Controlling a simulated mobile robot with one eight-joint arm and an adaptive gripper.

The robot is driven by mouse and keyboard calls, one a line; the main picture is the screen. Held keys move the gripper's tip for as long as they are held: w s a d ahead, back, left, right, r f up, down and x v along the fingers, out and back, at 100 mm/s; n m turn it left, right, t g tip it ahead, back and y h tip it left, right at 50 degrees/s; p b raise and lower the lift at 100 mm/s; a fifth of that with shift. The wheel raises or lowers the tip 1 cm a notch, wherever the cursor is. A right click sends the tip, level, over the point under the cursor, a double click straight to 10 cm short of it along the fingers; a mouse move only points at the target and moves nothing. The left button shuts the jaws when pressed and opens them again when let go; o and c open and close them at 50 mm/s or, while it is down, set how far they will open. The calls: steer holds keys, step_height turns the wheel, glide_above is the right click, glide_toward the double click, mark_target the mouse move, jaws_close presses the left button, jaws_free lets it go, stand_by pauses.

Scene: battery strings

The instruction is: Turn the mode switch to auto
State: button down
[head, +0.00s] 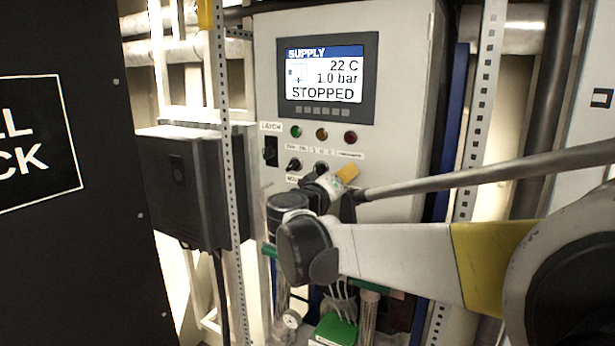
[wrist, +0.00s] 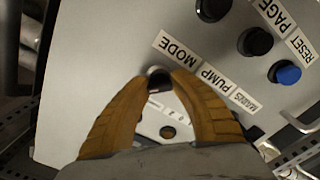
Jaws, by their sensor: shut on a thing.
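The mode switch is a dark knob (wrist: 158,80) on the light grey panel, beside a white label (wrist: 178,47) reading MODE in the wrist view. My gripper (wrist: 160,77) has its two orange fingers closed on the knob, one on each side. The fingers hide most of the knob, so I cannot tell which position it points to. In the head view my gripper (head: 343,178) is at the lower part of the control cabinet (head: 405,90), and my arm covers the mode switch there. The cabinet screen (head: 325,75) reads SUPPLY, 22 C, 1.0 bar, STOPPED.
Green (head: 296,131), amber (head: 321,134) and red (head: 350,137) lamps sit under the screen. Other black knobs (wrist: 255,42) and a blue button (wrist: 286,73) are near my gripper. A dark box (head: 180,185) stands left of the cabinet. A perforated post (head: 480,100) stands right of it.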

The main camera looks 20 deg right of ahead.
stand_by(0.3)
steer(key=c, duration=1.1)
jaws_free()
steer(key=shift+a, duration=0.1)
steer(key=v, duration=1.2)
